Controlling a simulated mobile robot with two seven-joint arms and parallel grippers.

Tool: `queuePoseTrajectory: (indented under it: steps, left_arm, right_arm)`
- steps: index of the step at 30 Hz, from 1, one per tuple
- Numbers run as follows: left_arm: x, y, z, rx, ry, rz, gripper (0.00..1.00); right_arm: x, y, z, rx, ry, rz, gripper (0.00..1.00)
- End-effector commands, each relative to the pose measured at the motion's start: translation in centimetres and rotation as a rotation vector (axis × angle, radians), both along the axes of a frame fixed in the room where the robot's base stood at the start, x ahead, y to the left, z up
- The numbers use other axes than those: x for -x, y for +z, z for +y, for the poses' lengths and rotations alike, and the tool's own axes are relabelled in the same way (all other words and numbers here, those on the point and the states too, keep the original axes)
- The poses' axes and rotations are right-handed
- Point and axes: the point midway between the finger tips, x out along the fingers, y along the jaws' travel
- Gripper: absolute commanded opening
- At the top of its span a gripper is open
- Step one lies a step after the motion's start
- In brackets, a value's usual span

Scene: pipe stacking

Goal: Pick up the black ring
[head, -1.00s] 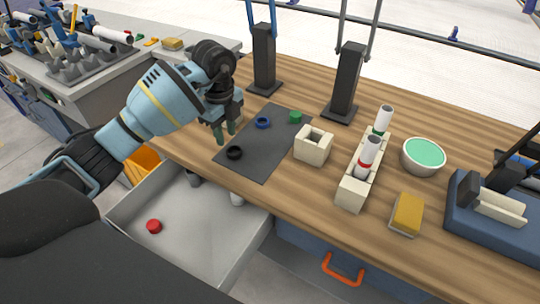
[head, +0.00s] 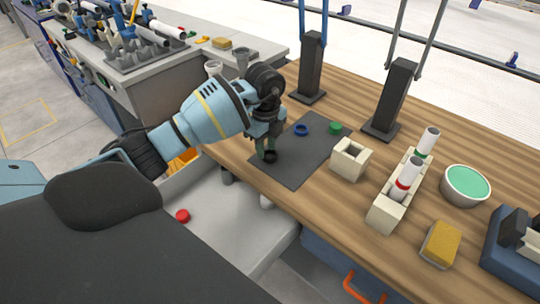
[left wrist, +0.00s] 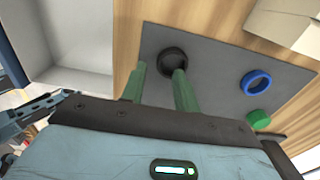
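The black ring (head: 270,156) lies on the dark grey mat (head: 300,170) near its front left edge. In the left wrist view the black ring (left wrist: 172,60) lies just past the fingertips. My left gripper (head: 265,154) is low over the mat at the ring, and its fingers partly cover the ring in the head view. Its two green fingers (left wrist: 160,75) stand apart with a gap between them. I cannot tell whether a fingertip touches the ring. My right gripper is not in view.
A blue ring (head: 301,130) and a green ring (head: 335,128) lie farther back on the mat. A cream square block (head: 351,158) stands right of the mat.

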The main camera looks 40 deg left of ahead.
Motion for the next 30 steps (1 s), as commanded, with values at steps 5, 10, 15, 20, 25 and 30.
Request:
queuePoseTrajectory:
  steps: [5,10,15,20,25,30]
  left_arm:
    - [0.1,-2.6,0.0,0.001,0.0,0.002,0.31]
    - [0.1,-3.1,0.1,0.001,-0.001,-0.001,0.31]
    - [0.1,-3.0,0.1,0.0,-0.001,-0.001,0.23]
    - [0.1,-3.0,0.1,0.0,-0.001,-0.001,0.02]
    - [0.1,-3.0,0.1,0.0,-0.001,-0.001,0.0]
    - [0.1,-3.0,0.1,0.0,-0.001,-0.001,0.0]
  right_arm:
    - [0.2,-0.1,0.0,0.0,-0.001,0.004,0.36]
    - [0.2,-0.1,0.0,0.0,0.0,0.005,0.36]
    - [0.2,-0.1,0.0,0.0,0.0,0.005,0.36]
    - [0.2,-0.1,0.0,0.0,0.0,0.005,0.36]
    - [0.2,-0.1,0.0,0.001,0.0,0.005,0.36]
    - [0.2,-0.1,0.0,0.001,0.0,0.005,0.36]
